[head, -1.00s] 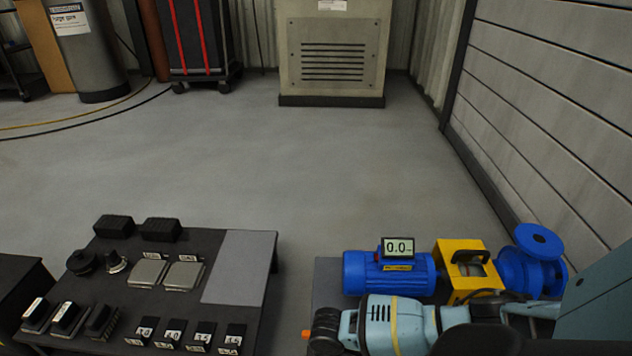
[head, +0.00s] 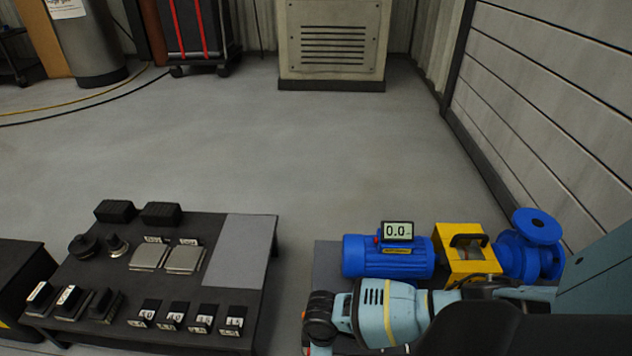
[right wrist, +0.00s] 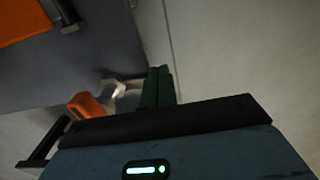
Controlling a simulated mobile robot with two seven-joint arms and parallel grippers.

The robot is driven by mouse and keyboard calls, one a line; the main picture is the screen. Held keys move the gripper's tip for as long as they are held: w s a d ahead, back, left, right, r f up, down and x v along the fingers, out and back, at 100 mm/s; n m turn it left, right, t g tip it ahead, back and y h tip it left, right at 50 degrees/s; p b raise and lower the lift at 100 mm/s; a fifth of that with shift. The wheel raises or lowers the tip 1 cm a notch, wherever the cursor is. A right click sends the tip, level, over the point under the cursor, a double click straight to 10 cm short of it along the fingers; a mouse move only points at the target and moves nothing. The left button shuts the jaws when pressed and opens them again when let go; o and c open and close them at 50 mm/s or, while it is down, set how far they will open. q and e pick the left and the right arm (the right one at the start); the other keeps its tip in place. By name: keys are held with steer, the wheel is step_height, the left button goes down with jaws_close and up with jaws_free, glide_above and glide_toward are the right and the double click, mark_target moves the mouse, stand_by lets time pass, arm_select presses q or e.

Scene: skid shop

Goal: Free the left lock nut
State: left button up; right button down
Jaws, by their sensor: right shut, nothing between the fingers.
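My right gripper (right wrist: 159,82) is shut and empty in the right wrist view, its dark green fingers together. Just left of the fingers is a pale metal hex-shaped part (right wrist: 114,90), possibly a lock nut, beside an orange piece (right wrist: 86,106). I cannot tell whether the fingers touch it. In the head view a blue motor (head: 388,256), a yellow guard (head: 464,265) and a blue pump (head: 528,255) stand in line on a dark base. My right arm covers the near side of this base. My left gripper is not in view.
A dark table (head: 205,228) at the left holds black blocks, metal plates and several labelled pieces. A display (head: 397,231) on the motor reads 0.0. Open floor lies beyond, with a panelled wall (head: 560,90) at the right. An orange part (right wrist: 22,20) shows in the right wrist view.

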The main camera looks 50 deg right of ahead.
steer(key=shift+w+a, duration=0.25)
steer(key=shift+a, duration=0.05)
steer(key=shift+w+a, duration=0.1)
steer(key=shift+w+a, duration=0.5)
steer(key=shift+w, duration=0.15)
steer(key=shift+w+a+b, duration=0.25)
steer(key=shift+w+b, duration=0.05)
steer(key=shift+w, duration=0.05)
steer(key=shift+w+a, duration=0.15)
steer(key=shift+w, duration=0.15)
